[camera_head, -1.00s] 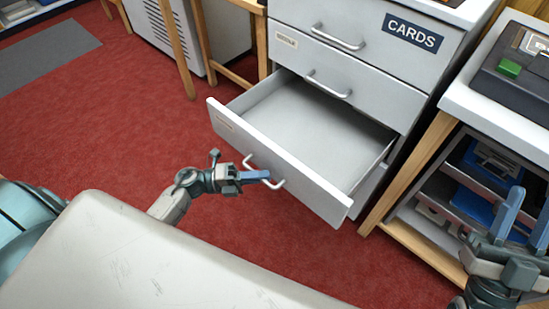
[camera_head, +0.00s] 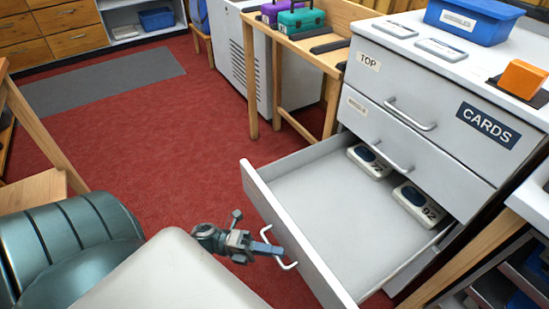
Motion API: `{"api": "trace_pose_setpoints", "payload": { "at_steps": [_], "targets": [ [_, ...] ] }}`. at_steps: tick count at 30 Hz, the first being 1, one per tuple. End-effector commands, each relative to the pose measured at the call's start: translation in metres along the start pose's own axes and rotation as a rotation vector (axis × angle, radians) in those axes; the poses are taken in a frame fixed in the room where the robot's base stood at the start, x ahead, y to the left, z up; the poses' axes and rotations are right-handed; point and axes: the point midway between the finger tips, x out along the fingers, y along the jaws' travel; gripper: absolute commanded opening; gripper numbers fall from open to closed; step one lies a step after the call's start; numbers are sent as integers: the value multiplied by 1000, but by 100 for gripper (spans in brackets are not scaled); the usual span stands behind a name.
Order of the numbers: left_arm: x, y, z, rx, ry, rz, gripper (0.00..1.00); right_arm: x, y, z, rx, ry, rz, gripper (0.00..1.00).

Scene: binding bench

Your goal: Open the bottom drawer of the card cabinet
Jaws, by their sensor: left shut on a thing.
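The white card cabinet (camera_head: 420,150) stands at the right, with a "CARDS" sign and a "TOP" label on its upper front. Its lowest drawer in view (camera_head: 325,215) is pulled well out, showing a pale, mostly bare floor. The two drawers above it are closed. My left gripper (camera_head: 267,249) is shut on the open drawer's bar handle (camera_head: 285,245), at the outside of the drawer front. My right gripper is not in view.
Two pale numbered items, one (camera_head: 369,161) and another (camera_head: 419,205), lie at the drawer's back. A blue bin (camera_head: 473,20) and an orange block (camera_head: 523,79) are on the cabinet top. A wooden bench (camera_head: 325,55) stands behind; red floor left of the drawer is clear.

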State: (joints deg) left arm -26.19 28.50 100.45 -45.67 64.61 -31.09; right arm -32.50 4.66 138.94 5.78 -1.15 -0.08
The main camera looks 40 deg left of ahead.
Motion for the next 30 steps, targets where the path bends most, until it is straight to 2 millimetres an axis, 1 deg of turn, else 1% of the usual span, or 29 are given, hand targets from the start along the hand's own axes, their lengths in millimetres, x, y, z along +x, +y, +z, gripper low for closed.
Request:
{"api": "trace_pose_setpoints", "payload": {
  "at_steps": [1, 2, 3, 5, 13, 17, 20, 25, 30],
  "targets": [
    [0, 1, 0, -1, 0, 2, 0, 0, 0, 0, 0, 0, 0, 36],
    [0, 1, 0, -1, 0, 2, 13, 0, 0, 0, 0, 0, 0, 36],
    [0, 1, 0, -1, 0, 2, 21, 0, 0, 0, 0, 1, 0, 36],
    [0, 1, 0, -1, 0, 1, 32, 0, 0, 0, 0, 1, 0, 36],
    [0, 0, 0, -1, 0, 1, 32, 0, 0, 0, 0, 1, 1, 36],
    [-9, 1, 0, -2, 2, 4, 32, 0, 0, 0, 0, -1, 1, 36],
    [-24, 1, 0, -4, 3, 6, 32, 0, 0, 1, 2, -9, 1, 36],
    [-60, 1, 0, -4, 1, 7, 32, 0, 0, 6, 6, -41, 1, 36],
    [-90, 1, 0, -3, 1, 6, 32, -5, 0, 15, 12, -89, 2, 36]
  ]
}}
